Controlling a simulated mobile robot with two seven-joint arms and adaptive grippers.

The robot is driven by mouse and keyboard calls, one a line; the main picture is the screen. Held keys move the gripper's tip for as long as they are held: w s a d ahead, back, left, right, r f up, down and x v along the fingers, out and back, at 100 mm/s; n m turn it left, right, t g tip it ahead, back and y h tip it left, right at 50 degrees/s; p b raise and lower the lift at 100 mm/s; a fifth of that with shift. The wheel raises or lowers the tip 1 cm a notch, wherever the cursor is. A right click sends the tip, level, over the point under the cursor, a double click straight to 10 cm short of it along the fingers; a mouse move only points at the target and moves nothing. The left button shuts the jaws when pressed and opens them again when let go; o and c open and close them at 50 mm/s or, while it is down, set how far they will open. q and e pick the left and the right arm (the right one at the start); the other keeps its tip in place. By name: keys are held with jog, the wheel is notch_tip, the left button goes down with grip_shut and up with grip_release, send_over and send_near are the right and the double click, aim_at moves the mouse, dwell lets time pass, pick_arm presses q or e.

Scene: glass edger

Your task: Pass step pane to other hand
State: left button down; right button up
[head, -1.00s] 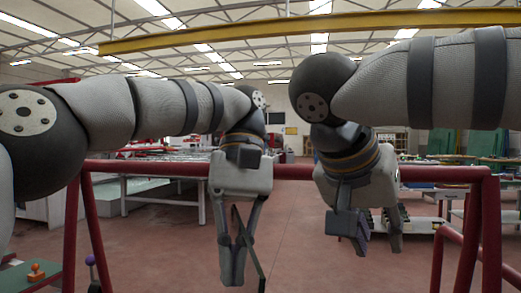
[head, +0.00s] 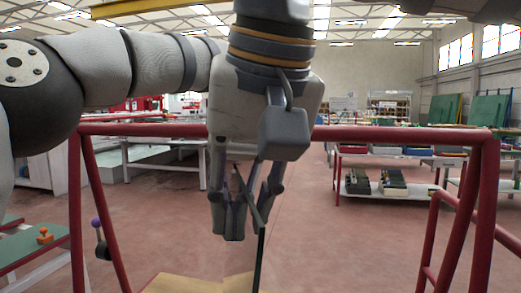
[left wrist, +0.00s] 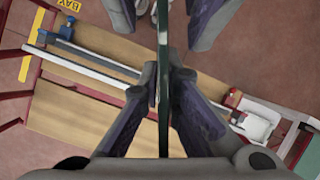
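The step pane is a thin, dark green sheet seen almost edge-on. In the head view its lower part (head: 260,262) hangs below the fingers, and in the left wrist view it runs upright down the middle (left wrist: 163,45). My left gripper (left wrist: 164,88) is shut on the pane, one finger pressed to each face. In the head view it is mostly hidden behind my right gripper (head: 246,192). The right gripper's fingers are open, one on each side of the pane, with gaps showing in the left wrist view (left wrist: 166,22).
A red tubular frame (head: 400,133) crosses in front. A wooden-topped bench (left wrist: 70,110) with a pale rail lies below the grippers. A green-topped table with an orange stamp (head: 44,236) stands at left. Shelved racks (head: 390,185) stand beyond at right.

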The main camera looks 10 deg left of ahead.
pick_arm(q)
jog(key=shift+r, duration=0.1)
pick_arm(e)
jog(key=shift+w+a+f, duration=0.2)
jog(key=shift+f, duration=0.45)
jog(key=shift+c, duration=0.4)
grip_shut()
pick_arm(q)
jog(key=c, duration=1.7)
grip_release()
jog(key=shift+a, duration=0.1)
